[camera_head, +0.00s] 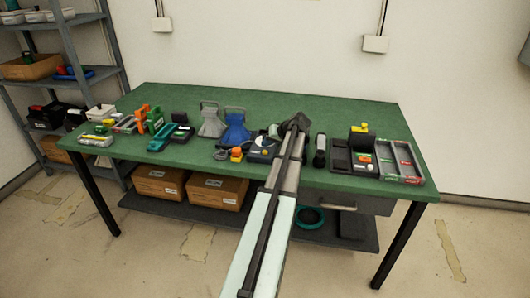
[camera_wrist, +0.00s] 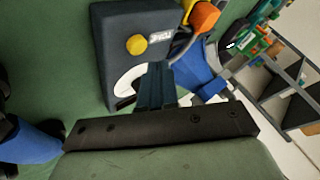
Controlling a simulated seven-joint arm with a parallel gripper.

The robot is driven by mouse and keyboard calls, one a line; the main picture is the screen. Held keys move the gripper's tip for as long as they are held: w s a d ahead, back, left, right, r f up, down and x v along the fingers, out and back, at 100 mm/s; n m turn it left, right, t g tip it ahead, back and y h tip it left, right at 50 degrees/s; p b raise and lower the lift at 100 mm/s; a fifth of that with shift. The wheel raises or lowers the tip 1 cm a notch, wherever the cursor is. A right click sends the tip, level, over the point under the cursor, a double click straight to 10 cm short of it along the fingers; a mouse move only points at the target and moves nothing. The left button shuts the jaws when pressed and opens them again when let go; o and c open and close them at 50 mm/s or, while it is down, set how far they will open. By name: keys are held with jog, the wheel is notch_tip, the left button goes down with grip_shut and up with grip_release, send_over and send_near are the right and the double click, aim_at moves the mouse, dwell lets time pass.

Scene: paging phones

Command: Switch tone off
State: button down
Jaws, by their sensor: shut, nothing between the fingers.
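A dark blue-grey box (camera_head: 260,151) stands near the front middle of the green table, partly hidden by my arm. My gripper (camera_wrist: 155,72) is shut and empty. Its fingertips are over the white patch and hide part of it; I cannot tell whether they touch. In the head view my gripper (camera_head: 299,122) is at the box's right side.
An orange button unit (camera_head: 236,154) and a blue stand (camera_head: 235,128) are left of the box. A black upright handset (camera_head: 320,152) and a black tray unit (camera_head: 358,155) stand to the right. The green table (camera_head: 330,108) is clear behind them.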

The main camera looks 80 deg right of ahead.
aim_at(267, 152)
jog(key=shift+r, duration=2.3)
